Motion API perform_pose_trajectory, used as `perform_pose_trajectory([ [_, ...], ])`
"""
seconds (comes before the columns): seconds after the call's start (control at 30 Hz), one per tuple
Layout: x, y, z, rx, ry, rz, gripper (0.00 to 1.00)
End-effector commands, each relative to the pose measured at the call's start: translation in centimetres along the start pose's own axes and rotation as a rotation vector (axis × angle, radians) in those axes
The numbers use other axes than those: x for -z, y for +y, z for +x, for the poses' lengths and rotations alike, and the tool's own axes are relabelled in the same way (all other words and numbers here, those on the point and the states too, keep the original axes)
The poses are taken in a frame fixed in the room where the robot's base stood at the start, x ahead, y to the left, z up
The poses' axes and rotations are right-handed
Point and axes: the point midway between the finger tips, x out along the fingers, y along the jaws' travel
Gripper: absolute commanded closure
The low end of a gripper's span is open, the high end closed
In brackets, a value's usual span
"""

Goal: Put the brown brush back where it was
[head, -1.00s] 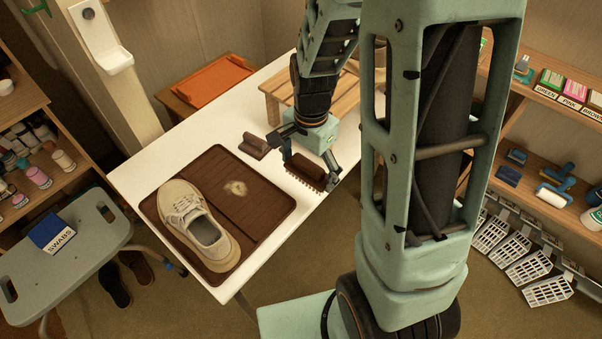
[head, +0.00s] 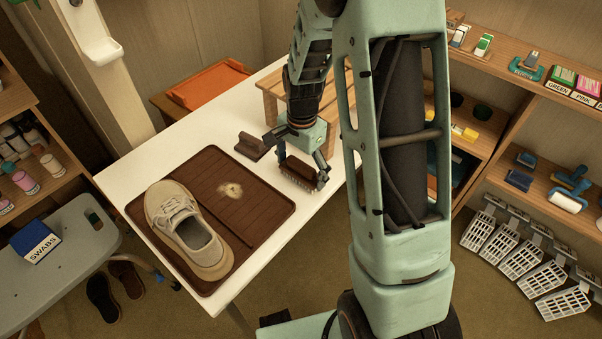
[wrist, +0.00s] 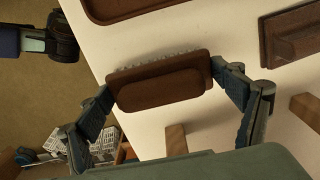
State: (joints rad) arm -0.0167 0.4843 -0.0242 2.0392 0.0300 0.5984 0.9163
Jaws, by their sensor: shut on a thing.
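The brown brush (head: 299,175), with pale bristles, is held between the two fingers of my gripper (head: 297,161) above the white table, close to the right edge of the brown mat. In the wrist view the brown brush (wrist: 160,88) spans between the fingertips of my gripper (wrist: 160,84), bristles toward the top of the picture. I cannot tell whether the bristles touch the table. A second brown block-shaped tool (head: 250,146) lies on the table behind the mat; it also shows in the wrist view (wrist: 292,42).
The white table (head: 180,143) carries a brown mat (head: 262,211) with a beige shoe (head: 187,228) and a pale smudge. A slatted wooden rack (head: 272,93) stands behind my gripper. Shelves with rollers and boxes line the right. A grey stool (head: 75,268) holds a swabs box (head: 35,244).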

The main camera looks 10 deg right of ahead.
Motion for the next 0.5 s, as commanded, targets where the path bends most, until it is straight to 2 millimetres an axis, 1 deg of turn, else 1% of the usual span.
perform_pose_trajectory([
  [0.17,0.01,-0.01,-0.15,0.001,0.000,0.000,0.40],
  [0.3,-0.01,0.01,0.30,0.000,0.000,0.000,0.40],
  [0.33,-0.01,0.01,0.30,0.000,0.000,0.000,0.13],
  [0.43,-0.01,0.01,0.20,0.000,0.000,0.000,0.02],
  [0.5,-0.01,0.01,0.20,0.000,0.000,0.000,0.00],
])
